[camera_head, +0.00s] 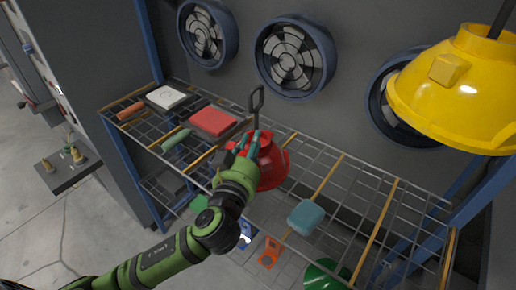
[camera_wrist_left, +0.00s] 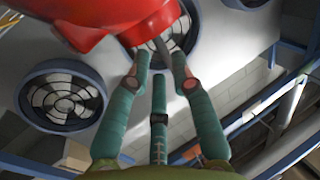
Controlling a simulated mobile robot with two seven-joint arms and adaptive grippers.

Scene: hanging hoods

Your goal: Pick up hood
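A red hood (camera_head: 271,166) with a grey hook-shaped handle (camera_head: 256,100) on top is at the wire shelf in the head view. The red hood also fills the top of the left wrist view (camera_wrist_left: 95,20). My left gripper (camera_head: 249,143) is at the upper left side of the red hood and hides part of it. In the left wrist view its teal fingers (camera_wrist_left: 160,65) are spread apart, with a grey stem between the tips. Contact with the stem is not clear. A yellow hood (camera_head: 462,88) hangs at the upper right. My right gripper is not in view.
A green hood (camera_head: 326,276) is lower down. Round fans (camera_head: 295,59) line the wall behind. Blue posts (camera_head: 150,45) frame the shelf.

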